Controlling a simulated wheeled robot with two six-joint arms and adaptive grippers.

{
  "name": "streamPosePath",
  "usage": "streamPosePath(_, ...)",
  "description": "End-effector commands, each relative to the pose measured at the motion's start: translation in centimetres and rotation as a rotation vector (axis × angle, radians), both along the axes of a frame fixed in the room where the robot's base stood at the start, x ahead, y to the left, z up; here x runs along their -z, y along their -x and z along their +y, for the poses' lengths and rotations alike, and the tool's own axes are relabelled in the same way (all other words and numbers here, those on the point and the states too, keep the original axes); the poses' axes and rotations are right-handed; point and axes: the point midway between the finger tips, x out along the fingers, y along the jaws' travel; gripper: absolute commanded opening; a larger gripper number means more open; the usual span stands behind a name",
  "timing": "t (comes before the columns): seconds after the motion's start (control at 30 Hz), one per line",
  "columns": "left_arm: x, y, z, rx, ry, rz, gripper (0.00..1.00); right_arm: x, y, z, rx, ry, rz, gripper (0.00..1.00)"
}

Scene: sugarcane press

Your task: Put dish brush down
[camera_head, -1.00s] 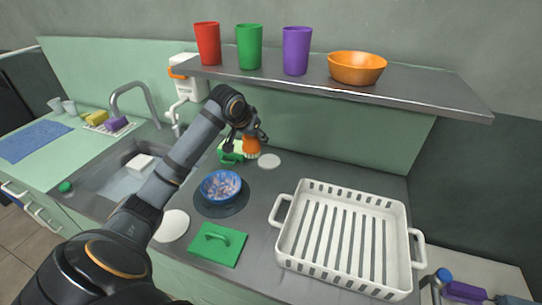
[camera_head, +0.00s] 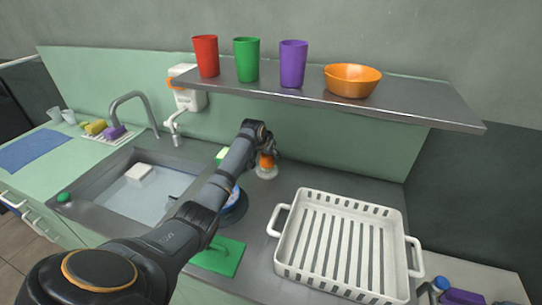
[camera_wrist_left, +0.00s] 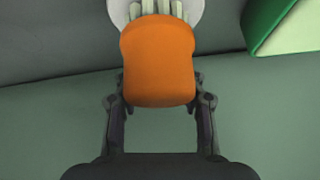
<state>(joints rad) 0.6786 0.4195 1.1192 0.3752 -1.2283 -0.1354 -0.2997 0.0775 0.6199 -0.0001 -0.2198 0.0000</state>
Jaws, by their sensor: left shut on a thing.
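The dish brush has an orange body (camera_head: 267,161) and pale bristles. My left gripper (camera_head: 262,150) is shut on it, with the bristles pointing down over a white round disc (camera_head: 266,174) at the back of the counter. In the left wrist view the orange body (camera_wrist_left: 158,62) sits between my two fingers (camera_wrist_left: 158,103), and the bristles (camera_wrist_left: 157,10) lie against or just above the white disc (camera_wrist_left: 118,12). I cannot tell whether they touch. My right gripper is not in view.
A white dish rack (camera_head: 342,280) stands on the right. A green block (camera_wrist_left: 285,25) is beside the disc. The shelf (camera_head: 420,108) hangs above; the sink (camera_head: 105,205) is left.

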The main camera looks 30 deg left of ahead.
Motion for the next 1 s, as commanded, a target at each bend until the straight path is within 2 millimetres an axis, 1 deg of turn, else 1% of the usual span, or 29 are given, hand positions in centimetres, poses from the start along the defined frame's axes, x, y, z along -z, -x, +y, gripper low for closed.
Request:
streamPosePath(0.1,0.68,-0.04,0.03,0.000,-0.001,-0.003,0.00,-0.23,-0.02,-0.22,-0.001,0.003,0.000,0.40)
streamPosePath(0.3,0.73,-0.05,0.03,-0.001,-0.001,-0.004,0.00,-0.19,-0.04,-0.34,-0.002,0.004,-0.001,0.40)
streamPosePath(0.47,1.14,-0.03,0.02,-0.001,0.000,-0.003,0.00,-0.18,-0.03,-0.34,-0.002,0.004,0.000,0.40)
streamPosePath(0.5,1.09,-0.03,0.02,-0.001,0.000,-0.003,0.37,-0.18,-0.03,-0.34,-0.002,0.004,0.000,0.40)
streamPosePath(0.7,1.10,-0.02,0.02,-0.001,0.000,-0.003,0.64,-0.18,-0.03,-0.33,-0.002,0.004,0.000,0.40)
streamPosePath(1.0,0.99,-0.04,0.03,-0.001,0.000,-0.003,0.64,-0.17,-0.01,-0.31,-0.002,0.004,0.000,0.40)
